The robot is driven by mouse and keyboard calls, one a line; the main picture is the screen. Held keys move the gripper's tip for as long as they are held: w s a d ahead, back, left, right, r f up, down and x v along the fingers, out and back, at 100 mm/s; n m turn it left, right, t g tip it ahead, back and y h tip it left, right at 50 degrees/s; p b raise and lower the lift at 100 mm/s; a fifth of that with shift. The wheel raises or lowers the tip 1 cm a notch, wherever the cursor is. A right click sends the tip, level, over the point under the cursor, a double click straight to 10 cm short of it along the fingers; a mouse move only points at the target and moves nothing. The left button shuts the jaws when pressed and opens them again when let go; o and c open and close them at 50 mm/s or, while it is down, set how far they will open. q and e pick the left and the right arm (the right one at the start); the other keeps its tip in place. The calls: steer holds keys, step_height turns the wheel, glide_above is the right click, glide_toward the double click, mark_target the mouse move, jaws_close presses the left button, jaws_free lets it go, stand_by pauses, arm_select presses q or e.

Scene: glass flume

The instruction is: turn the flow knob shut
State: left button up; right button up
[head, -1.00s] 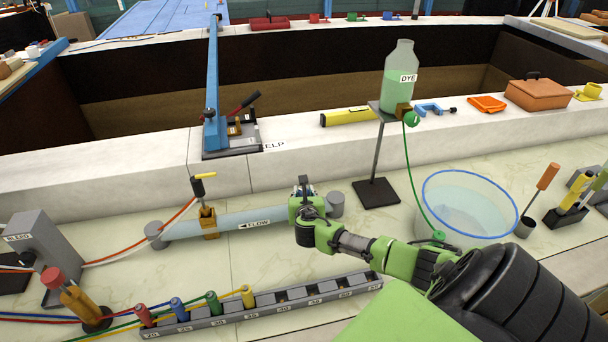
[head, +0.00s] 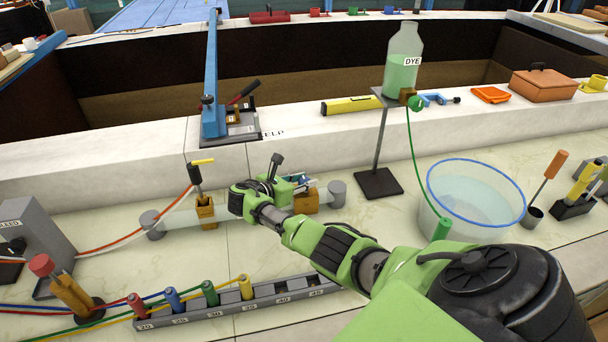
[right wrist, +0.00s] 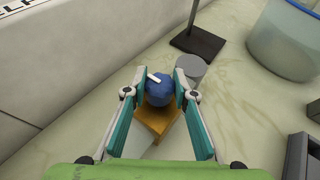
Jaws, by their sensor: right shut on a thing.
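The flow knob (right wrist: 159,93) is blue with a white mark that slants toward the upper left in the right wrist view. It sits on a brass-coloured block (right wrist: 157,122) on the clear tube (head: 181,219). My right gripper (right wrist: 160,80) has one finger on each side of the knob and is shut on it. My left gripper is not in view.
A second brass valve (head: 205,208) with a yellow lever stands on the tube to the left. A dye bottle (head: 403,62) on a stand (head: 379,183) and a clear tub (head: 472,205) are to the right. A grey rack (head: 265,295) with coloured plugs lies in front.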

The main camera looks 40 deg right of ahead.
steer(key=shift+d+m+g, duration=0.1)
steer(key=shift+m+g, duration=0.2)
steer(key=o, duration=1.1)
steer(key=v, duration=1.2)
